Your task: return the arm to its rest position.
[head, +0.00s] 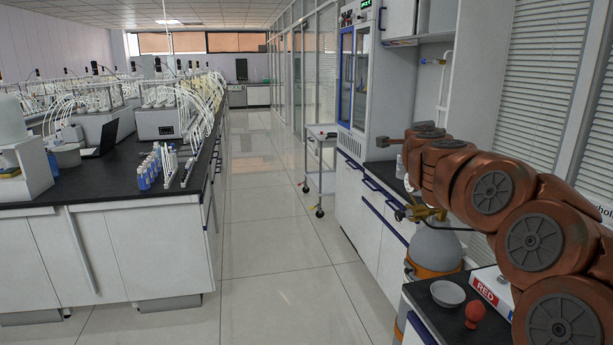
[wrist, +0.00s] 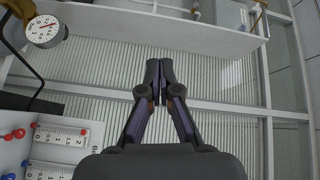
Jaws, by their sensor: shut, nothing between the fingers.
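My gripper (wrist: 159,68) is in the wrist view, with its two dark fingers together and nothing between them. Behind the fingers is a wall of pale slatted blinds (wrist: 90,105) under a white ledge. My copper-coloured arm (head: 490,192) is in the head view, reaching from the lower right edge over the right-hand bench, with its far end towards the tall white cabinet. The fingers cannot be made out clearly in the head view.
Under my arm are a gas cylinder (head: 436,247), a white bowl (head: 447,294) and a red bulb (head: 474,316). A gauge (wrist: 44,31) is at upper left in the wrist view. The left bench (head: 105,180) is crowded. The aisle floor (head: 270,230) is clear; a trolley (head: 320,160) stands farther back.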

